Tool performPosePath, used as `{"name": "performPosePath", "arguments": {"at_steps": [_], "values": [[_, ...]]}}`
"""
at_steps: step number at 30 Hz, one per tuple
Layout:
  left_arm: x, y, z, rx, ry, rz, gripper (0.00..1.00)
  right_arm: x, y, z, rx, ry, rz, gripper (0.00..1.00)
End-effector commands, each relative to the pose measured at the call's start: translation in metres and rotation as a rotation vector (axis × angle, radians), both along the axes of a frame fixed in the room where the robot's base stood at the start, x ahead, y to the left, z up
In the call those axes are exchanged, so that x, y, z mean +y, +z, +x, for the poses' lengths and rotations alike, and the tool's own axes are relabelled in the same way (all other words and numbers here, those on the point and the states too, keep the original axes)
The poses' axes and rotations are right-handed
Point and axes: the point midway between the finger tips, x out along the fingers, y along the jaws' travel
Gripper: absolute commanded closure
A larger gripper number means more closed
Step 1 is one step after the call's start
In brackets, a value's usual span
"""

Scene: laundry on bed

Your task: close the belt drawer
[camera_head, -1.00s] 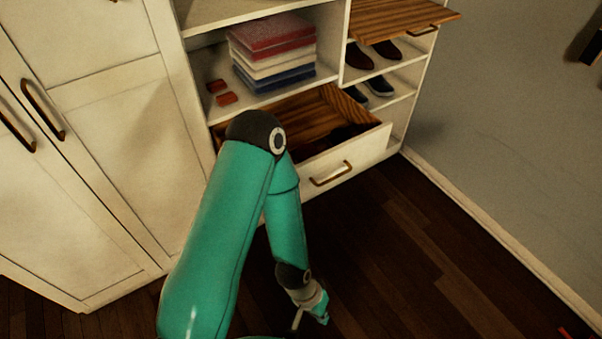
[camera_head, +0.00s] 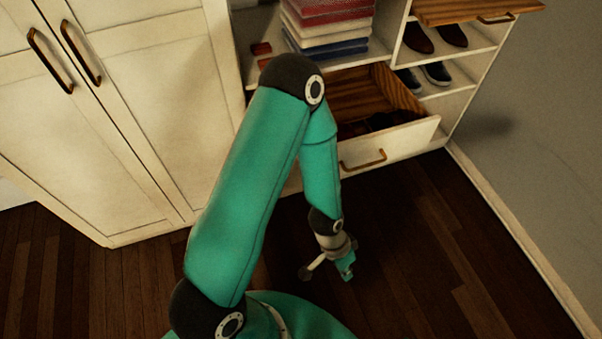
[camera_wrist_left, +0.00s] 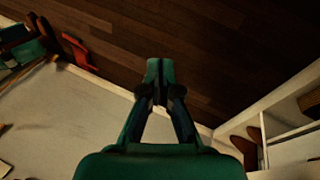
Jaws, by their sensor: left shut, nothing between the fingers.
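The belt drawer (camera_head: 405,142) stands pulled out low in the white wardrobe unit, with a pale front, wooden inside and a brass handle (camera_head: 362,160). Dark items, partly hidden, lie inside it. My left arm covers the drawer's left part in the head view. My left gripper (camera_head: 348,271) is in front of and below the drawer front in the picture, apart from it. It is shut and empty; its closed fingers also show in the left wrist view (camera_wrist_left: 160,72). My right gripper is not in view.
Another wooden drawer (camera_head: 470,11) is pulled out higher at the right. Shoes (camera_head: 436,72) stand on shelves below it. Folded clothes (camera_head: 330,25) are stacked left of the shoes. Closed wardrobe doors (camera_head: 125,100) are at left. Dark floor (camera_head: 430,250) is clear at right.

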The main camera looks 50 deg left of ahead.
Motion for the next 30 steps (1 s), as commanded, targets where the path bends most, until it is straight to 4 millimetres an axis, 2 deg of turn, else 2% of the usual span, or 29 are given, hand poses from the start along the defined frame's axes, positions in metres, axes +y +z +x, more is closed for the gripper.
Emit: {"name": "performPosePath", "arguments": {"at_steps": [1, 4, 6, 9, 12, 15, 18, 21, 26, 30], "values": [[0.008, 0.004, 0.015, -0.064, -0.131, 0.013, 1.00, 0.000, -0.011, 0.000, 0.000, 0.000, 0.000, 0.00], [0.032, 0.024, 0.038, -0.185, -0.486, 0.073, 1.00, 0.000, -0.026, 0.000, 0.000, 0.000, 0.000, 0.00], [0.057, 0.041, 0.052, -0.255, -0.758, 0.144, 1.00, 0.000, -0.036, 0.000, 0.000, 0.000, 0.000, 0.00], [0.102, 0.071, 0.066, -0.304, -1.131, 0.275, 1.00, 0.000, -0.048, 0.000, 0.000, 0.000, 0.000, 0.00], [0.147, 0.103, 0.073, -0.286, -1.433, 0.402, 1.00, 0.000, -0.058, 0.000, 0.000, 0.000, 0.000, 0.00], [0.183, 0.131, 0.073, -0.231, -1.641, 0.492, 1.00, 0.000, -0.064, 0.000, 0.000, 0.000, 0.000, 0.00], [0.205, 0.149, 0.071, -0.180, -1.760, 0.538, 1.00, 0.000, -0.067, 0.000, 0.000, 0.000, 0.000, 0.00], [0.214, 0.153, 0.070, -0.153, -1.806, 0.553, 1.00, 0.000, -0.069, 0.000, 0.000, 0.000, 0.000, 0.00], [0.219, 0.136, 0.071, -0.149, -1.814, 0.549, 1.00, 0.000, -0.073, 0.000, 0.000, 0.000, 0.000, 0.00], [0.224, 0.110, 0.073, -0.149, -1.812, 0.547, 1.00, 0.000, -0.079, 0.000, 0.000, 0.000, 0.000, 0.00]]}}
